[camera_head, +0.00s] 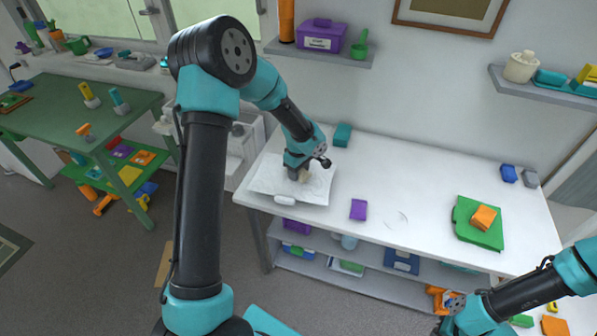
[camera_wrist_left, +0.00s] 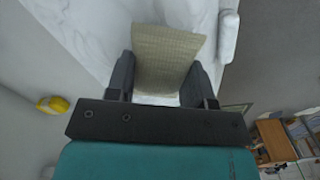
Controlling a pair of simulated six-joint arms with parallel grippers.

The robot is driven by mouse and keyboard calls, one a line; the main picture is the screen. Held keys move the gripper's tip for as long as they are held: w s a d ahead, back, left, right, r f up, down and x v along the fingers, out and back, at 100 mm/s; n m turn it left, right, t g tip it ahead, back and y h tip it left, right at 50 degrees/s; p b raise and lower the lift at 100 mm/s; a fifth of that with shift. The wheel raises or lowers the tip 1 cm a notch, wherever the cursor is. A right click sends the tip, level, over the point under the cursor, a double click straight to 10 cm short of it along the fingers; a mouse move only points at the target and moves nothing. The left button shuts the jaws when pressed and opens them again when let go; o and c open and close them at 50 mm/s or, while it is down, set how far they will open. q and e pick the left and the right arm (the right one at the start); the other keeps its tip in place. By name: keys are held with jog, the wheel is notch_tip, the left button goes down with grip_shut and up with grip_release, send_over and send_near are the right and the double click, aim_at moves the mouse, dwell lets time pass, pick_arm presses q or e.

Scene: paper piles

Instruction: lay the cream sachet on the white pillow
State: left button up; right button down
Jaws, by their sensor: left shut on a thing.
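My left gripper (camera_head: 300,174) is shut on the cream sachet (camera_head: 305,176), over the left end of the white table. In the left wrist view the sachet (camera_wrist_left: 165,58) is a flat, woven-looking cream piece between the two dark fingers (camera_wrist_left: 160,85). The white pillow (camera_head: 316,190) is a broad, creased white shape under the gripper; it also shows behind the sachet in the wrist view (camera_wrist_left: 85,25). I cannot tell whether the sachet touches it. My right gripper (camera_head: 453,303) is low at the right, in front of the table; its fingers are unclear.
A small white roll (camera_head: 285,200) lies at the pillow's front edge. A purple block (camera_head: 358,209) and a teal block (camera_head: 342,134) stand to the right. A green tray (camera_head: 478,234) holds an orange block (camera_head: 484,217). The table's middle is mostly clear.

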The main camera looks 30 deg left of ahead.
pick_arm(q)
jog(key=shift+f, duration=0.25)
jog(key=shift+f, duration=0.1)
jog(key=o, duration=0.9)
notch_tip(320, 180, up, 12)
jog(key=shift+r, duration=0.15)
dwell(0.7)
